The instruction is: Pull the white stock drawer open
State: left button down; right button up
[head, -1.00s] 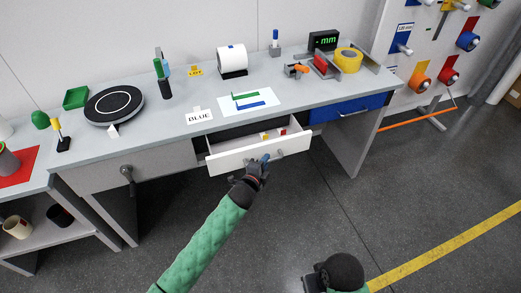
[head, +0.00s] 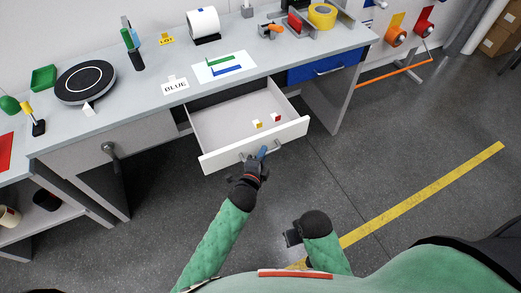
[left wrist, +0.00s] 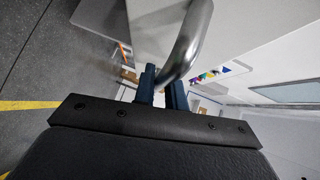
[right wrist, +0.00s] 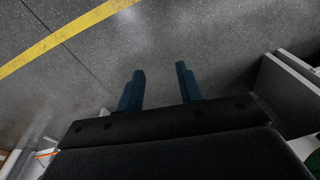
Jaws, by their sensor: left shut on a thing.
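The white stock drawer (head: 225,112) stands well out from under the bench, with small yellow and red pieces lying inside. Its white front (head: 285,133) carries a metal bar handle, which shows large in the left wrist view (left wrist: 187,42). My left gripper (head: 258,157) is shut on this handle at the middle of the drawer front; its blue fingers (left wrist: 162,88) sit around the bar. My right gripper (head: 290,238) hangs low over the floor, away from the drawer. In the right wrist view its blue fingers (right wrist: 160,88) are apart with nothing between them.
A blue drawer (head: 320,69) is shut to the right. A grey drawer (head: 110,145) with its own handle is shut to the left. The floor in front is clear.

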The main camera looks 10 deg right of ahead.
pick_arm(q)
jog(key=c, duration=1.5)
grip_release()
jog(key=shift+o, duration=0.2)
